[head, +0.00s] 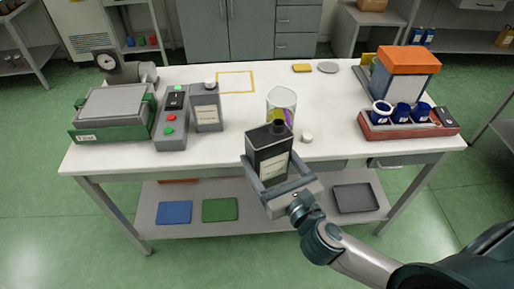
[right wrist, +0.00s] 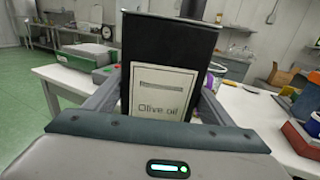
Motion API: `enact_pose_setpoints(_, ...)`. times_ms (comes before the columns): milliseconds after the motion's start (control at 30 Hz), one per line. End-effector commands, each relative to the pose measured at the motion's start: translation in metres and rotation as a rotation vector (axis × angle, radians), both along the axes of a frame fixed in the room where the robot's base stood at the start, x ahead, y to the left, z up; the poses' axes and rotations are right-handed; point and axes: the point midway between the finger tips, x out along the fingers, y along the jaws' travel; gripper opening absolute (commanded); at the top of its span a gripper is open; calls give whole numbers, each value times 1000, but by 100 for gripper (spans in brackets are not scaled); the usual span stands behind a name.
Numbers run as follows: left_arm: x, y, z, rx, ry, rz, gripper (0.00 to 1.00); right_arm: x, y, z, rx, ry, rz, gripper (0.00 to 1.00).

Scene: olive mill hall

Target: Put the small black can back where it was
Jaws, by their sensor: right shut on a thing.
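My right gripper (head: 279,172) is shut on the small black can (head: 268,144), with one finger on each side. It holds the can upright in front of the table's front edge, apart from the tabletop. The can has a dark cap and a pale label. My left gripper is not in view.
A yellow outlined square (head: 236,72) on the white table (head: 350,112) is empty. A grey can (head: 206,112) stands beside a button box (head: 172,128). A clear container (head: 282,98) and white cap (head: 307,138) are behind the held can. Blue cups (head: 402,112) sit in a red tray (head: 375,130).

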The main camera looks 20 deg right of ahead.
Motion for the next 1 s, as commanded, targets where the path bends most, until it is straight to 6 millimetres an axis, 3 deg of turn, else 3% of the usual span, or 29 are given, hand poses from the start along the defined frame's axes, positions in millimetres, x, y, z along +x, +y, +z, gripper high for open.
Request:
enact_pose_setpoints(33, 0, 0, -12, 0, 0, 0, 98, -10, -2, -8, 5, 0, -23, 37)
enact_pose_setpoints(233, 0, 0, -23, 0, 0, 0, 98, -33, -11, -12, 1, -2, -83, 37)
enact_pose_setpoints(633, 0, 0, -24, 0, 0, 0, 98, -39, -13, -12, -1, -4, -99, 37)
enact_pose_setpoints(900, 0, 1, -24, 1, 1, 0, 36, -39, -13, -12, -1, -4, -98, 37)
enact_pose_setpoints(1000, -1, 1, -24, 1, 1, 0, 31, -39, -13, -12, -1, -4, -98, 37)
